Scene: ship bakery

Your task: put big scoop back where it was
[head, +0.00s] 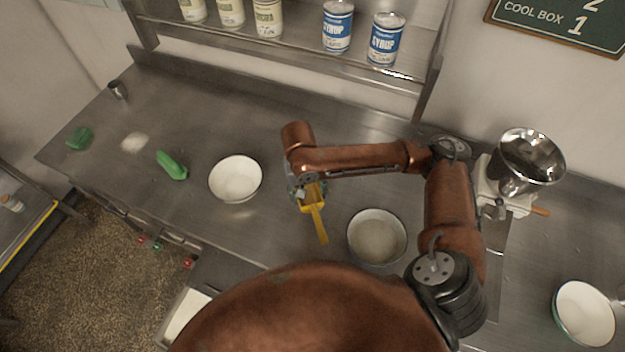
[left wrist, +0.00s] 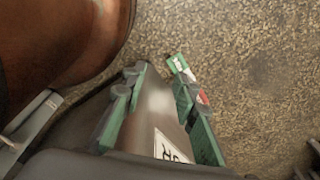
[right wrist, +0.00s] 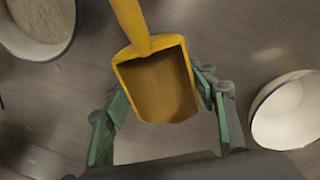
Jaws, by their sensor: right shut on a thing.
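The big scoop (head: 318,222) is yellow, with its handle pointing to the front of the counter in the head view. My right gripper (head: 298,191) is shut on it. In the right wrist view the scoop (right wrist: 158,88) sits between my green fingers, its open hollow facing the camera, and looks empty. It is over the counter between two bowls; I cannot tell whether it touches the steel. My left gripper (left wrist: 157,78) shows only in the left wrist view, its fingers apart with nothing held between them, over the floor.
A white bowl (head: 236,196) stands left of the scoop. A bowl with pale powder (head: 377,238) stands right of it. Green items (head: 172,165) lie farther left. A scale with a steel pan (head: 531,158) is at right. A can shelf (head: 285,50) hangs behind.

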